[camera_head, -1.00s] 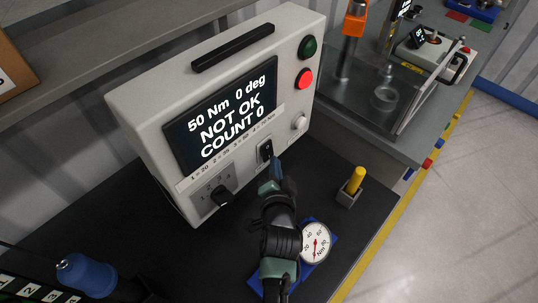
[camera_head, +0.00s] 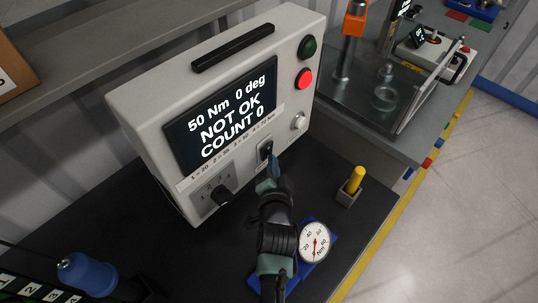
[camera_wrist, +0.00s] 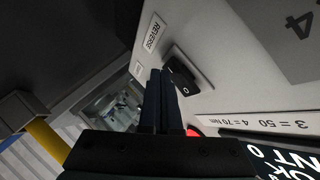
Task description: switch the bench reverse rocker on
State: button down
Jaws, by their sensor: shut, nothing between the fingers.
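The reverse rocker (camera_head: 265,150) is a small black switch on the sloped front of the grey controller box (camera_head: 296,85). In the wrist view the rocker (camera_wrist: 190,72) carries I and 0 marks, and a REVERSE label (camera_wrist: 153,33) is beside it. My gripper (camera_head: 271,166) is shut and empty, its fingertips at the rocker's lower part in the head view. In the wrist view the gripper's fingertips (camera_wrist: 160,72) are beside the rocker's I-marked end. I cannot tell whether they touch it, or which way it is tipped.
The screen (camera_head: 222,120) reads NOT OK. A dial gauge (camera_head: 315,241) and yellow peg (camera_head: 355,179) stand near my arm.

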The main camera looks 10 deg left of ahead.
dwell(0.3)
jog(key=shift+s+d+r, duration=0.15)
jog(key=shift+s+d, duration=0.35)
jog(key=shift+d, duration=0.15)
jog(key=shift+s+d+r+b, duration=0.2)
jog(key=shift+s+d+b, duration=0.2)
jog(key=shift+s+d, duration=0.5)
jog(key=shift+s+d+r+b, duration=0.2)
jog(key=shift+s+d+b, duration=0.25)
jog(key=shift+d, duration=0.65)
jog(key=shift+s, duration=0.1)
